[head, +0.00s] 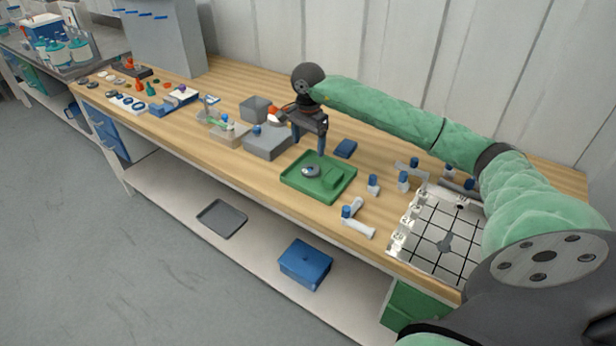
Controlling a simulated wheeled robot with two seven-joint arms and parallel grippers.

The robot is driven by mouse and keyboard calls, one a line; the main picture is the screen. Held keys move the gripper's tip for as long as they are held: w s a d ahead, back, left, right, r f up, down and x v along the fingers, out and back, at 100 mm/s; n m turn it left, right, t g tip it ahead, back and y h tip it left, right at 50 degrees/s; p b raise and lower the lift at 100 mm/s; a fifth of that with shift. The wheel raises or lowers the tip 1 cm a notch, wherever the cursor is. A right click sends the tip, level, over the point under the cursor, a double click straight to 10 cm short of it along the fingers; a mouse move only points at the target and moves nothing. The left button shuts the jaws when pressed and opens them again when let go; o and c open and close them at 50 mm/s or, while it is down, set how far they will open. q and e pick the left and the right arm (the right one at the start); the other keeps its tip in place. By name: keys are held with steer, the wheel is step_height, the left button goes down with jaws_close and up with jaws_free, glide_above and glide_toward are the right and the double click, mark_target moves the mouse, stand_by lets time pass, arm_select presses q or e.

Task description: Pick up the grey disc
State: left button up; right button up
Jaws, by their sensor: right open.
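A small round grey disc (311,171) lies on the green tray (341,193), left of the tray's middle. The tray sits on the wooden workbench. My right gripper (309,145) points down with its two fingers apart and nothing between them. In the picture it is just above the disc, near the tray's far edge; its exact height is hard to tell. My left gripper is out of view.
A grey box (268,141) stands left of the tray and a small blue block (346,149) behind it. White fittings with blue caps (373,184) and a gridded plate (438,240) are to the right. Many small parts lie at the bench's far left.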

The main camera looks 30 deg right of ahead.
mark_target(309, 171)
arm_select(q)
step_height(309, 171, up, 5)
arm_select(e)
steer(key=shift+s+f+b, duration=0.1)
steer(key=shift+f+b, duration=0.25)
steer(key=shift+f, duration=0.45)
steer(key=shift+f+p, duration=0.5)
steer(key=shift+f, duration=0.75)
step_height(309, 171, down, 5)
steer(key=p, duration=0.2)
steer(key=shift+d+p, duration=0.1)
steer(key=shift+p, duration=0.25)
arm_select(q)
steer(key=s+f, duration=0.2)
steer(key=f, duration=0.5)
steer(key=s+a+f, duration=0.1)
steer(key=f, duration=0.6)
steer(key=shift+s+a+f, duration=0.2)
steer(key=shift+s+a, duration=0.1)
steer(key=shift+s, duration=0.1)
arm_select(e)
steer(key=c, duration=1.1)
